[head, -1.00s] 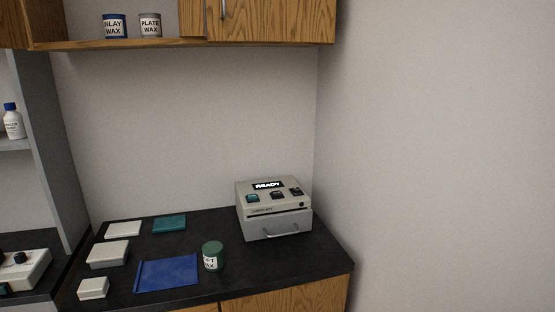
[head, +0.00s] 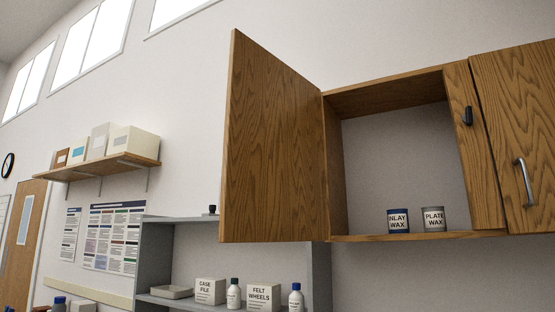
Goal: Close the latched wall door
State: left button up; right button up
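The wall cabinet's wooden door (head: 272,145) stands wide open in the head view, swung out to the left on the hinge side of the cabinet. The wall cabinet (head: 390,95) is open at the front. Inside it, a blue inlay wax tin (head: 398,221) and a grey plate wax tin (head: 432,219) stand on its floor. A dark latch piece (head: 467,116) sits on the frame to the right of the opening. Neither of my grippers shows in this view.
A closed cabinet door with a metal handle (head: 525,181) is at the right. Below the open door is a grey shelf unit (head: 318,272) with boxes and bottles. A wall shelf (head: 98,165) with boxes hangs at the left.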

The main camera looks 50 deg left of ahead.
aim_at(273, 188)
jog(key=j+z, duration=0.1)
jog(key=j, duration=0.85)
jog(key=j+z, duration=0.1)
jog(key=j, duration=0.9)
jog(key=k+j+z, duration=0.15)
jog(key=j, duration=0.8)
